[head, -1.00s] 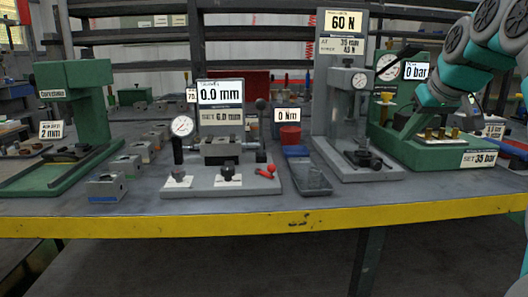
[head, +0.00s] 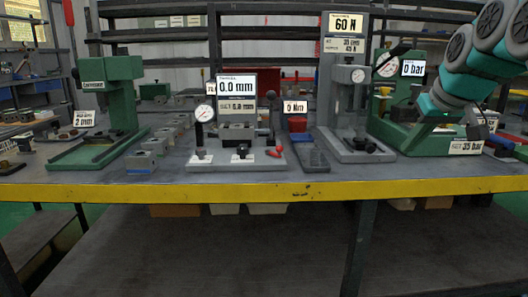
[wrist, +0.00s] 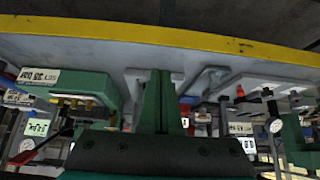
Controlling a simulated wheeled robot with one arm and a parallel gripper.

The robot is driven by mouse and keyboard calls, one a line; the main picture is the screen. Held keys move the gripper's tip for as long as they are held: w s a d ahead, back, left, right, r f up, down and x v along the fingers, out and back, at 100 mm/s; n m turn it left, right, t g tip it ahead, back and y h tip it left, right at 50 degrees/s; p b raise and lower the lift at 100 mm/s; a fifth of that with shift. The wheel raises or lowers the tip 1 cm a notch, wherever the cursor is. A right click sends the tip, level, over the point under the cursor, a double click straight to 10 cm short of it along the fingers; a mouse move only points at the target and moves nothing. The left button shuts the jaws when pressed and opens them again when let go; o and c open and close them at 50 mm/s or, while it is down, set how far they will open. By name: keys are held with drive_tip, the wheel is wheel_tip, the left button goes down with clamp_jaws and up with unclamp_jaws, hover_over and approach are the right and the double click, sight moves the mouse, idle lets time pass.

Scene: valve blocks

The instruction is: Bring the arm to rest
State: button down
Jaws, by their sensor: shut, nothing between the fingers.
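My arm (head: 458,83), teal with grey joint caps, shows at the right edge of the head view, bent, in front of the green pressure station (head: 410,137) reading 0 bar. In the wrist view my gripper (wrist: 160,80) is shut and empty, its two green fingers side by side. The fingers stand over the grey bench top (wrist: 110,52), which appears upside down there. I cannot make out the fingertips in the head view. Nothing is seen held.
A yellow bench edge (head: 250,192) runs across the front. A grey press (head: 345,90) reading 60 N, a gauge fixture (head: 237,155) reading 0.0 mm and a green press (head: 118,105) stand on the bench.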

drive_tip(key=s+a+f+n+g, duration=0.1)
drive_tip(key=s+a+f+g, duration=0.3)
drive_tip(key=s+a+f, duration=0.85)
drive_tip(key=s+a+f+m+g, duration=0.1)
drive_tip(key=s+a+f+g, duration=0.2)
drive_tip(key=s+f, duration=1.8)
drive_tip(key=shift+s+m+g+h, duration=0.2)
drive_tip(key=shift+m+g+h, duration=0.15)
drive_tip(key=shift+g, duration=0.65)
